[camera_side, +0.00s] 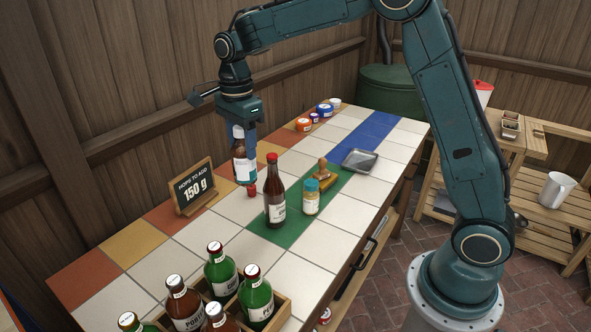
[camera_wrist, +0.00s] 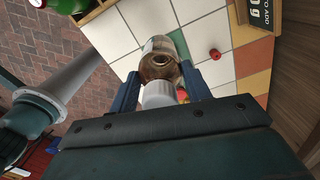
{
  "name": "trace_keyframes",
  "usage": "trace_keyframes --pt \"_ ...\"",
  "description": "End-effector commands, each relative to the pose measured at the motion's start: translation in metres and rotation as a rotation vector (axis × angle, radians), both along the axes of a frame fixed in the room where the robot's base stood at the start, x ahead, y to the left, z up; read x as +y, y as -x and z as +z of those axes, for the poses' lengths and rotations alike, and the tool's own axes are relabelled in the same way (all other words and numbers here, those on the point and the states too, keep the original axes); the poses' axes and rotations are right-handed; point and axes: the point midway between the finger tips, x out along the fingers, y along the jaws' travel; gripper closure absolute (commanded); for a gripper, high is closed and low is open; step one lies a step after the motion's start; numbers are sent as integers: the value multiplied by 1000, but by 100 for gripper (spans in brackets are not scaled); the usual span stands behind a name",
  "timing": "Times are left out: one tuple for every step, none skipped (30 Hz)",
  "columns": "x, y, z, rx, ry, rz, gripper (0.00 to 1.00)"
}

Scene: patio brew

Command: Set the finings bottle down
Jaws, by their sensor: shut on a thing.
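My gripper (camera_side: 245,143) points down over the tiled bench, shut on a brown bottle (camera_side: 243,167) with a white cap and a pale label. I cannot read the label, so I cannot confirm that it is the finings bottle. It is upright in the side view; its base is close to the tiles, but I cannot tell whether it touches. In the wrist view, its white cap (camera_wrist: 160,94) sits between the two blue fingers. A small red cap (camera_side: 252,190) lies on the tiles near the base, and it also shows in the wrist view (camera_wrist: 215,53).
A tall red-capped bottle (camera_side: 274,200) and a teal-lidded jar (camera_side: 311,200) stand close right, with a wooden-handled tool (camera_side: 323,172). A metal tray (camera_side: 360,160) is farther right. A sign (camera_side: 194,187) stands left. A crate (camera_side: 281,307) of bottles is at front; small tubs stand behind.

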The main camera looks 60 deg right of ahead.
Motion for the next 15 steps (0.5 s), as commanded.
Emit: trace_keyframes --pt "3 10 1 -1 0 14 82" --pt "5 15 1 -1 0 22 82" --pt "7 22 0 0 0 32 82" --pt "8 28 0 -1 0 40 82" --pt "10 33 -1 -1 0 48 82" --pt "11 40 -2 -1 0 58 82" --pt "12 45 -3 0 0 65 82" --pt "13 49 -3 -1 0 72 82" --pt "15 55 -4 -1 0 79 82" --pt "15 59 -4 0 0 85 82" --pt "16 63 -5 -1 0 90 82" --pt "17 67 -6 0 0 96 82" --pt "18 70 -6 -1 0 100 82" --pt "18 73 -6 -1 0 104 82" --pt "19 76 -7 -1 0 108 82"
